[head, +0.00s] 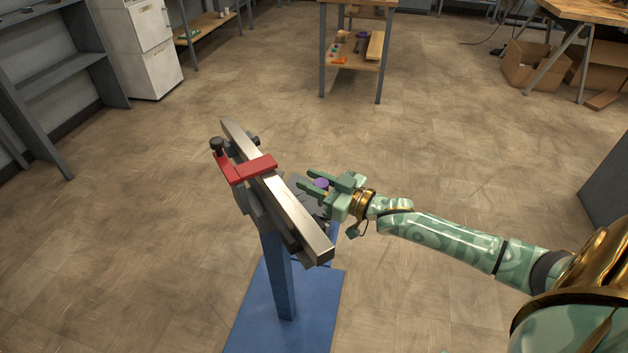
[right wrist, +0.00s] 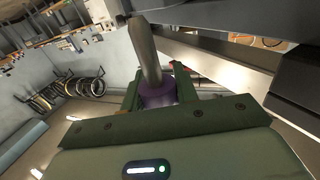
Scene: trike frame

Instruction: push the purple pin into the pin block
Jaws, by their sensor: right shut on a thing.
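My right gripper (head: 304,178) is shut on the purple head, at the right side of the metal bar (head: 300,222). A grey part (head: 303,184) lies beside the bar, partly behind the fingers; I cannot tell whether it is the pin block. The shank's tip is near dark grey metal in the wrist view; contact is unclear. My left gripper is out of view.
The bar is tilted on a blue post (head: 279,275) with a blue base plate (head: 262,325). A red clamp (head: 250,168) with black knobs sits across the bar. A wooden-topped shelf unit (head: 345,62) stands behind. Floor around the stand is clear.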

